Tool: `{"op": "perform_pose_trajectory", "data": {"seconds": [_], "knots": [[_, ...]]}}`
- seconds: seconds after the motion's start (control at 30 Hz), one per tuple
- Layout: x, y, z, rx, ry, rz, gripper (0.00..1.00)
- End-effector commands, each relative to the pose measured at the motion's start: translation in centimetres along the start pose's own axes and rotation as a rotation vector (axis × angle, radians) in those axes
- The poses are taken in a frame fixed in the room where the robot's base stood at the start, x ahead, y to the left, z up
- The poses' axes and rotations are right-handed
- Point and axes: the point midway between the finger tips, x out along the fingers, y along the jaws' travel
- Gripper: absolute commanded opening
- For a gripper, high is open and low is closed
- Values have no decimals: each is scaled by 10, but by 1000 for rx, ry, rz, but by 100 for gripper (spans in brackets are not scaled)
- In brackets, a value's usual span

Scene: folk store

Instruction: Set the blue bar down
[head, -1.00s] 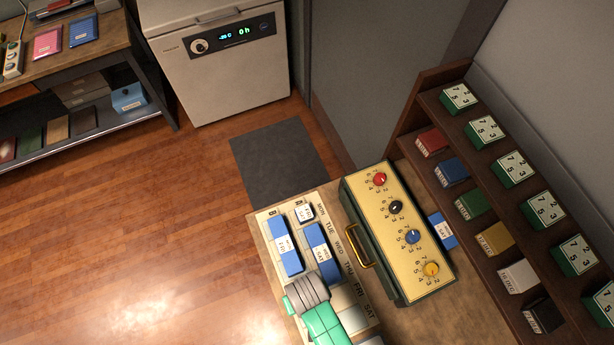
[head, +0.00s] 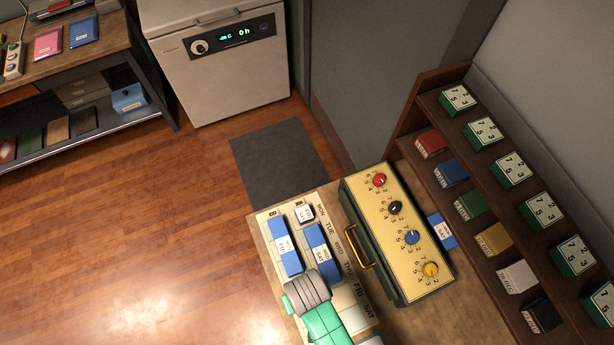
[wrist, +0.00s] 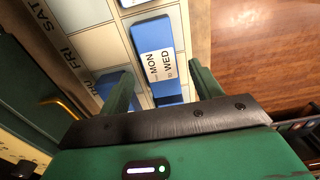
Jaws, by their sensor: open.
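In the head view, two blue bars with white labels lie side by side on the pale day board (head: 265,214), the left bar (head: 291,260) and the right bar (head: 313,234). My gripper, grey and green, is low over the board's lower part; its fingertips are hidden there. In the wrist view, my gripper (wrist: 163,82) is open, fingers apart. A blue bar labelled MON WED (wrist: 150,35) lies on the board, its near end between or just beyond the fingers. I cannot tell whether they touch it. More blue shows by the left finger (wrist: 108,82) and between the fingers.
A box with coloured knobs (head: 408,262) and a brass handle stands just right of the board. Another blue bar (head: 441,230) lies beyond it. A shelf (head: 405,146) with coloured boxes and numbered blocks stands at right. Open floor (head: 130,240) lies left.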

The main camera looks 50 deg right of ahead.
Motion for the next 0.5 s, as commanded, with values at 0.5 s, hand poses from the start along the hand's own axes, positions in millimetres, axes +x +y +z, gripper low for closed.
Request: {"op": "perform_pose_trajectory", "data": {"seconds": [0.5], "knots": [[-81,0,0,0,-1,0,64]]}}
